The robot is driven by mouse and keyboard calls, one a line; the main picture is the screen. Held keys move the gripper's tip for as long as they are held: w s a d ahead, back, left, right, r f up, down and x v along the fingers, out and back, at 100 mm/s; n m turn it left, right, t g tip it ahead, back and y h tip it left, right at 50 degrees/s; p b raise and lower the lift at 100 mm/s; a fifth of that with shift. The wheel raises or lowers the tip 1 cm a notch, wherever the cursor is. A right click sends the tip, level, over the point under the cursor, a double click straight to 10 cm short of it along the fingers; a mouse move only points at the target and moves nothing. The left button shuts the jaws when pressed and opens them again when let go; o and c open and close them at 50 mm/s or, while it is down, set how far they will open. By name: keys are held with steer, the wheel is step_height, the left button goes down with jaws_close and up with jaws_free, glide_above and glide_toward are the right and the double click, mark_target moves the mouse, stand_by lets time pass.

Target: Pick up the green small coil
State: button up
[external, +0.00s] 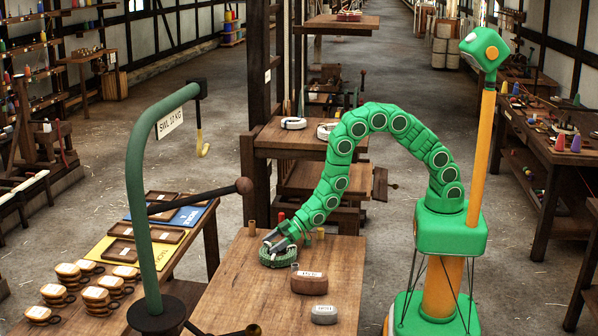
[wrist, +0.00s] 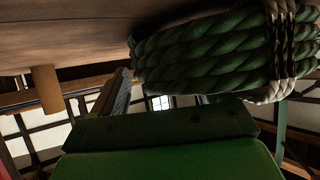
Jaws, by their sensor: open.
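The green coil (external: 279,257) lies on the near wooden table (external: 237,297), at the tip of my bent green arm. It is a flat ring of thick green rope. In the wrist view the rope coil (wrist: 205,55) is very close and fills the upper right, with pale and dark binding at its right end. In the wrist view one grey finger (wrist: 116,92) shows left of the coil. The other finger is not clear, and I cannot tell whether the jaws straddle the rope or touch it.
A brown labelled block (external: 308,283) and a grey labelled block (external: 324,314) lie in front of the coil. A wooden peg (external: 252,228) stands behind it; a peg (wrist: 46,90) shows in the wrist view. A green hoist post (external: 137,200) stands left. The table's front left is clear.

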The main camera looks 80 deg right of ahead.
steer(key=c, duration=1.4)
